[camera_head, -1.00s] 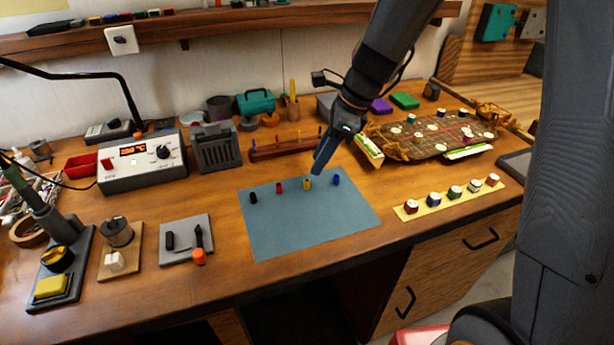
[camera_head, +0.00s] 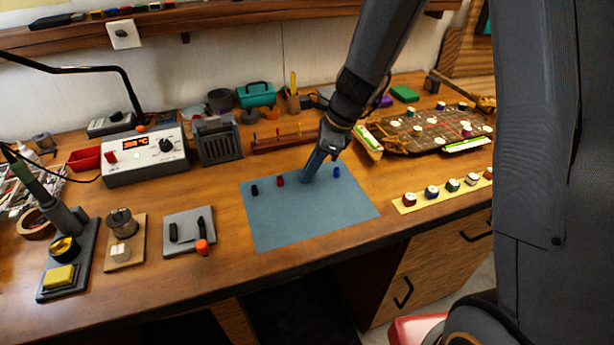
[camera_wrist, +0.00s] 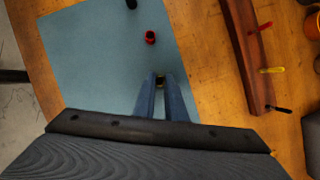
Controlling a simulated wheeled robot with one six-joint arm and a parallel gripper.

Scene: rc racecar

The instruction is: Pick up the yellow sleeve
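The yellow sleeve shows in the wrist view (camera_wrist: 159,84) as a small yellowish piece with a dark top, between the fingertips. My gripper (camera_wrist: 160,78) has its two blue-grey fingers one on each side of it, with a narrow gap; whether they press on it I cannot tell. In the head view my gripper (camera_head: 307,179) reaches down to the mat (camera_head: 310,220) and hides the sleeve. A red sleeve (camera_head: 280,181) and a black sleeve (camera_head: 254,190) stand to the left, a blue sleeve (camera_head: 336,172) to the right.
A wooden rack with colored pegs (camera_head: 285,142) stands behind the mat. The car chassis (camera_head: 430,133) is at the right, with a yellow strip of wheel nuts (camera_head: 440,196) in front of it. A grey tray with tools (camera_head: 190,232) lies left. The mat's front is clear.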

